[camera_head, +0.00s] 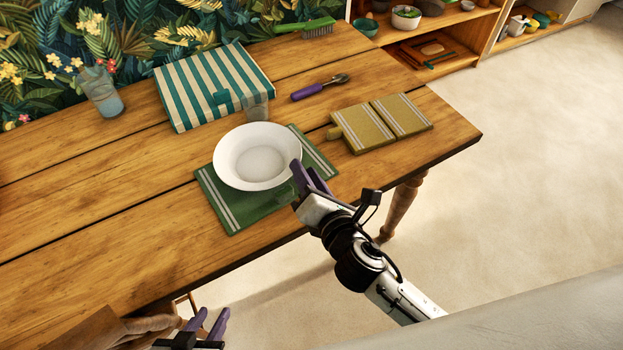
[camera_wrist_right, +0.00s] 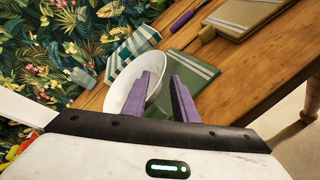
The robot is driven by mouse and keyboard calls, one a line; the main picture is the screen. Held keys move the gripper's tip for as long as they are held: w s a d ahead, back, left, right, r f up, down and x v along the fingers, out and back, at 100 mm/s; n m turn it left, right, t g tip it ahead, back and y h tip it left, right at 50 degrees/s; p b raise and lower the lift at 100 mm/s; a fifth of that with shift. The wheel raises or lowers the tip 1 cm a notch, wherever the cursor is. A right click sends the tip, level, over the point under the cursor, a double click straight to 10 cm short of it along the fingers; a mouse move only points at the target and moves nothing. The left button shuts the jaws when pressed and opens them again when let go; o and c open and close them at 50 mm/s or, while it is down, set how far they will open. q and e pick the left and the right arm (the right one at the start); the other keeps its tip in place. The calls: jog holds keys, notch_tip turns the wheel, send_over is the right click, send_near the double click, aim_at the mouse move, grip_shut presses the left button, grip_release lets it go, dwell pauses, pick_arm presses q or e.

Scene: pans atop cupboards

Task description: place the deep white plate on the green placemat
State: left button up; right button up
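The deep white plate (camera_head: 257,160) lies over the green placemat (camera_head: 230,213) with the white stripe, covering much of it. The plate looks level; I cannot tell whether it touches the mat everywhere. My right gripper (camera_head: 308,172) is at the plate's lower right rim, over the mat. In the right wrist view its two purple fingers (camera_wrist_right: 162,92) stand apart, with the mat (camera_wrist_right: 190,70) showing between them. The plate (camera_wrist_right: 133,88) is mostly left of them, partly hidden by one finger. My left gripper (camera_head: 212,318) is open and empty, low in front of the table.
The table's left part is clear.

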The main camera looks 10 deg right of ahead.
jog(key=shift+v, duration=1.7)
